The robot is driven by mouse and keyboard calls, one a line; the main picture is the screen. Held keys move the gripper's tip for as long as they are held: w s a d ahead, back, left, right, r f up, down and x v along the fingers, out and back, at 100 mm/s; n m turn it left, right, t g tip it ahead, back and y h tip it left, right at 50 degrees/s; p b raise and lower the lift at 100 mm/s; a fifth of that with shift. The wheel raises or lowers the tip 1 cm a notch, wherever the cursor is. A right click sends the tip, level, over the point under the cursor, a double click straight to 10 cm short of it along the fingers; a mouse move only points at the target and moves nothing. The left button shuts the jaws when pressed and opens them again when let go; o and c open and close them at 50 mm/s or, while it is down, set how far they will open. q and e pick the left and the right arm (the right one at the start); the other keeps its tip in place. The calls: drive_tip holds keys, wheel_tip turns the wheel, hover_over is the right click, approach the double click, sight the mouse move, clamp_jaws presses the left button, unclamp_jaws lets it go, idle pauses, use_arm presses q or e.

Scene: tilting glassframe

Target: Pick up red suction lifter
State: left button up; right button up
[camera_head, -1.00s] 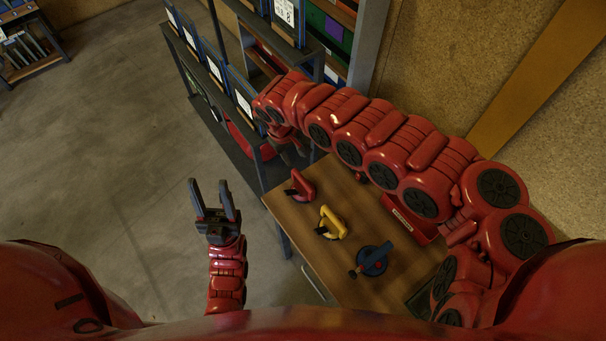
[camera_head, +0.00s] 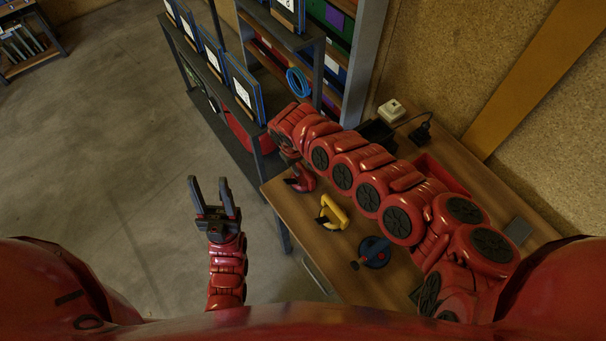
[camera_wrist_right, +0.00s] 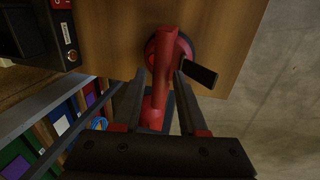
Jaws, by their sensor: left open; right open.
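The red suction lifter (camera_head: 301,181) stands near the table's left end in the head view, partly hidden by my right arm. In the right wrist view the red lifter (camera_wrist_right: 165,60) has its handle running between the fingers, with a dark tab at its side. My right gripper (camera_wrist_right: 160,78) is open, one finger on each side of the handle; I cannot tell whether either finger touches it. My right gripper is mostly hidden behind its arm in the head view. My left gripper (camera_head: 212,190) is open and empty, over the floor left of the table.
A yellow lifter (camera_head: 334,212) and a blue lifter (camera_head: 374,252) stand in a row on the wooden table (camera_head: 345,272). A red tray (camera_head: 440,174) lies behind my right arm. A metal shelf rack (camera_head: 222,115) with framed panels stands beyond the table's left end.

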drive_tip(key=shift+d+f, duration=0.15)
drive_tip(key=shift+f, duration=0.6)
drive_tip(key=shift+d+f, duration=0.1)
drive_tip(key=shift+f, duration=0.6)
clamp_jaws()
drive_tip(key=shift+w, duration=0.1)
